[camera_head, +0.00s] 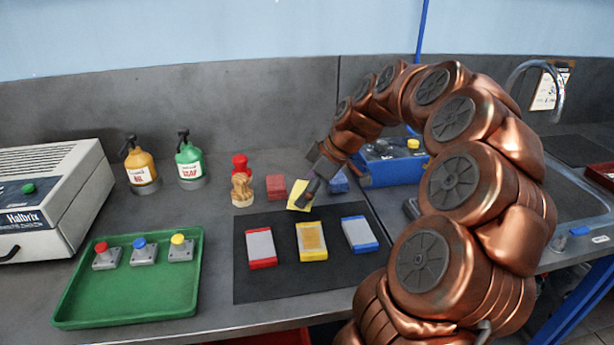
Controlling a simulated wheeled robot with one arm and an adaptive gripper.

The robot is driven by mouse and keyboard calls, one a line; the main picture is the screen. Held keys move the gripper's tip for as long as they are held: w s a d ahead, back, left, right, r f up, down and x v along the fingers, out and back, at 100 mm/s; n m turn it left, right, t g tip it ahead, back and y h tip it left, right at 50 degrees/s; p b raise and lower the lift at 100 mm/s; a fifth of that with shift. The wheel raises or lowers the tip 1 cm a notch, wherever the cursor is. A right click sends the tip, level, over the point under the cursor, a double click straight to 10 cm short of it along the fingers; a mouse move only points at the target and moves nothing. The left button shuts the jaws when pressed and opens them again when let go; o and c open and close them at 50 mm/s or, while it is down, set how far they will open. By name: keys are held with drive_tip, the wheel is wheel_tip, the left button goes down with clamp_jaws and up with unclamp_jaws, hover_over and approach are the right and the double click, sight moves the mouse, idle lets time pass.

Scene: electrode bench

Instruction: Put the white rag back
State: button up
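I cannot make out a white rag in this view. A row of small coloured pieces, perhaps folded rags, lies behind the dark mat (285,285): a red one (276,187), a yellow one (296,191) and a blue one (339,183). My gripper (303,202) points down at the yellow piece and overlaps its right side. Its fingers are small and dark, so I cannot tell if they are open, shut or touching it. On the mat lie a red-ended block (261,247), a yellow-ended block (312,241) and a blue-ended block (359,234).
A green tray (130,305) holds three button-topped pieces at left. Behind it stand a yellow bottle (140,166) and a green bottle (189,160). A tan object (241,190) stands left of the red piece. A blue box (393,170) is behind my arm; a sink (580,205) is right.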

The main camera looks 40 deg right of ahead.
drive_tip(key=shift+w+d+f+p, duration=0.2)
drive_tip(key=shift+w+d+p, duration=0.2)
drive_tip(key=shift+w+d, duration=1)
drive_tip(key=shift+w+d+f+p, duration=0.15)
drive_tip(key=shift+w+d+p, duration=0.25)
drive_tip(key=shift+w+d, duration=0.95)
drive_tip(key=shift+w+d+f+p, duration=0.2)
drive_tip(key=shift+w+d+p, duration=0.2)
drive_tip(key=shift+w+d, duration=0.95)
drive_tip(key=shift+p+x, duration=0.55)
drive_tip(key=shift+x, duration=0.95)
drive_tip(key=shift+s+d+f, duration=0.1)
drive_tip(key=shift+s+f, duration=0.1)
drive_tip(key=shift+f, duration=0.25)
drive_tip(key=shift+f, duration=0.2)
drive_tip(key=o, duration=0.9)
drive_tip(key=shift+r, duration=0.1)
drive_tip(key=shift+o, duration=0.2)
drive_tip(key=shift+r, duration=0.1)
drive_tip(key=shift+r, duration=0.15)
drive_tip(key=b+v, duration=0.2)
drive_tip(key=v, duration=0.9)
drive_tip(key=shift+s+d+r, duration=0.15)
drive_tip(key=shift+s+r, duration=0.05)
drive_tip(key=shift+r, duration=0.1)
